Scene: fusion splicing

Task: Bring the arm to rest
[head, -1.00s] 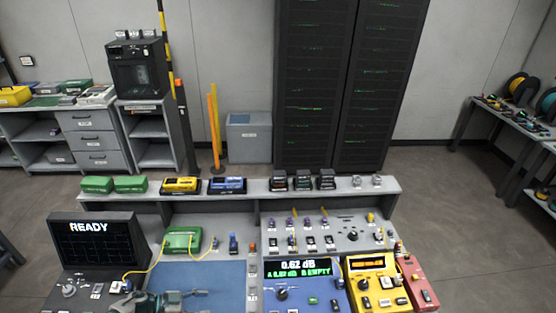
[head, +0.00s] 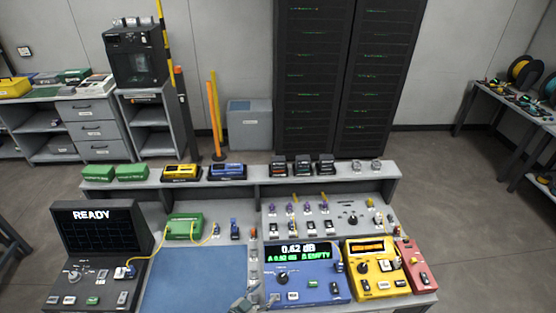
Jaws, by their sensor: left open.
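My left gripper (head: 245,300) shows only in part at the bottom edge of the head view, grey, in front of the blue mat's right corner and beside the blue meter. It is open, and I see nothing held in it. Most of its arm is out of frame. My right gripper is not in view. The blue mat (head: 194,278) on the bench is bare.
A splicer console (head: 95,272) with a READY screen stands left. A yellow cable links it to a green box (head: 184,226). The blue meter (head: 302,276), yellow meter (head: 376,272) and red device (head: 416,266) stand right. A shelf (head: 240,190) runs behind.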

